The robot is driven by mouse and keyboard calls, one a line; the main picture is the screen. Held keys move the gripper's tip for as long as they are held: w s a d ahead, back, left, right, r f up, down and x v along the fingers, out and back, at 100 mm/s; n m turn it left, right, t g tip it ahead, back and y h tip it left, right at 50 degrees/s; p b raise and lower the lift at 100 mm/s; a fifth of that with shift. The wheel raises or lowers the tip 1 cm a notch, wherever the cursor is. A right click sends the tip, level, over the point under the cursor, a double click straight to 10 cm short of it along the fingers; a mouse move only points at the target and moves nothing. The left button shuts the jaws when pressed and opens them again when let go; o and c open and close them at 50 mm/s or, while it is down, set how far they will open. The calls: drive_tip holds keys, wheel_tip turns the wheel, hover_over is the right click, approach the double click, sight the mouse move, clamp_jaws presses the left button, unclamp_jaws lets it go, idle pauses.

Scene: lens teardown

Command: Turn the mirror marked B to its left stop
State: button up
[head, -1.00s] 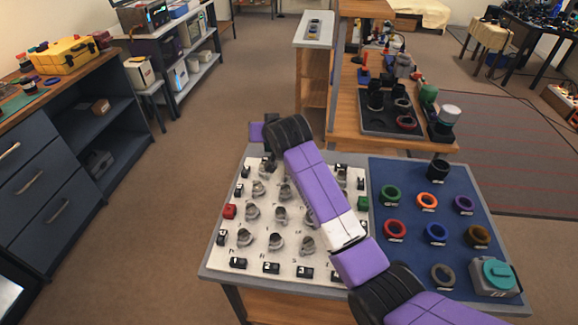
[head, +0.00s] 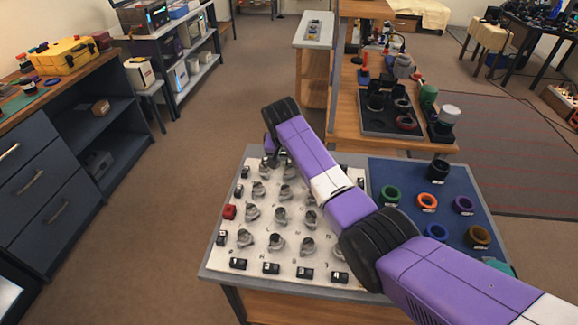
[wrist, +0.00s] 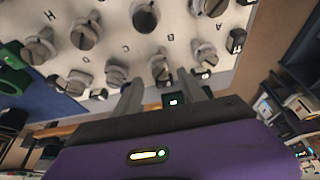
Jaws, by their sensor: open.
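The mirror panel (head: 262,272) is a white board with rows of round grey mirror mounts. In the wrist view, the mount between my fingertips (wrist: 160,68) stands beside a small letter that looks like B, though it is hard to read. My gripper (wrist: 163,92) is open, with one finger on each side of that mount, close to it. I cannot tell whether the fingers touch it. In the head view my gripper (head: 276,158) points down at the panel's far edge, and my arm hides several mounts there.
Other mounts stand close around, such as one (wrist: 205,52) to the right in the wrist view. A blue mat (head: 400,176) with coloured rings lies to the right, partly behind my arm.

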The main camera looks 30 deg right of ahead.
sight(289, 168)
drive_tip(key=shift+x, duration=1.6)
clamp_jaws()
